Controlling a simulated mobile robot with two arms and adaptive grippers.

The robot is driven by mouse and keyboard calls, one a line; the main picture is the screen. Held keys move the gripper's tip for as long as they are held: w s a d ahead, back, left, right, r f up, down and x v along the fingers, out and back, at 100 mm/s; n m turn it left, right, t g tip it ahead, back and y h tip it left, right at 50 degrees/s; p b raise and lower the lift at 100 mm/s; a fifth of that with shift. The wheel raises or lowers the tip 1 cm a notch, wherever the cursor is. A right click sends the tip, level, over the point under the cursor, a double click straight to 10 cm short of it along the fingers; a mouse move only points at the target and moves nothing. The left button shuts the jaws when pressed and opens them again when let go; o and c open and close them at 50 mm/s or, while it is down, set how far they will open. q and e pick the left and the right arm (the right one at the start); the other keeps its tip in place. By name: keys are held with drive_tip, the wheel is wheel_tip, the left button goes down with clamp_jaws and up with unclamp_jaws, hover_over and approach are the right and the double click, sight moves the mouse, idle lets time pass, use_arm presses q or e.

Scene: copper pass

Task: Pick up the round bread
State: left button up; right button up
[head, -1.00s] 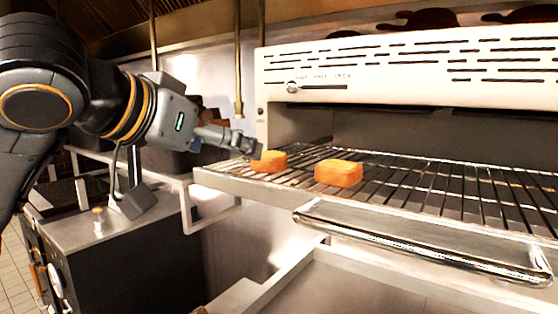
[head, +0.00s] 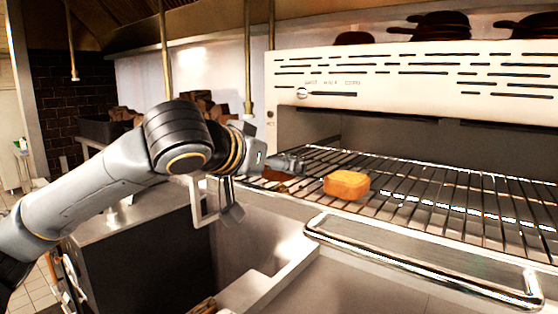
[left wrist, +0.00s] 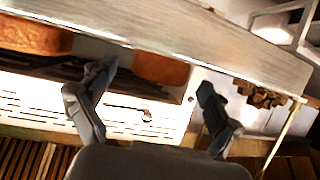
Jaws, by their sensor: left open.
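A golden, rounded-edged bread (head: 346,184) lies on the wire rack (head: 440,205) of the oven; it also shows in the left wrist view (left wrist: 30,38). A second bread (left wrist: 160,68) lies between my left fingertips in the left wrist view. In the head view it is mostly hidden behind my gripper, with a dark brown part (head: 280,174) showing. My left gripper (head: 290,163) is at the rack's left end; its fingers also show apart in the left wrist view (left wrist: 157,77). I cannot tell whether they touch the bread. My right gripper is out of view.
The white slotted oven front (head: 400,80) stands above the rack, with dark pans (head: 440,27) on top. A shiny handle bar (head: 420,262) runs along the front. A dark cabinet (head: 150,255) with a metal top stands at the left. Stacked brown blocks (head: 205,110) are behind.

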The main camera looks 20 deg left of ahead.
use_arm(q)
drive_tip(key=shift+w+d+f, duration=0.1)
drive_tip(key=shift+w+f, duration=0.2)
drive_tip(key=shift+w, duration=0.2)
drive_tip(key=shift+s+r, duration=0.1)
drive_tip(key=shift+s, duration=0.1)
drive_tip(key=c, duration=1.1)
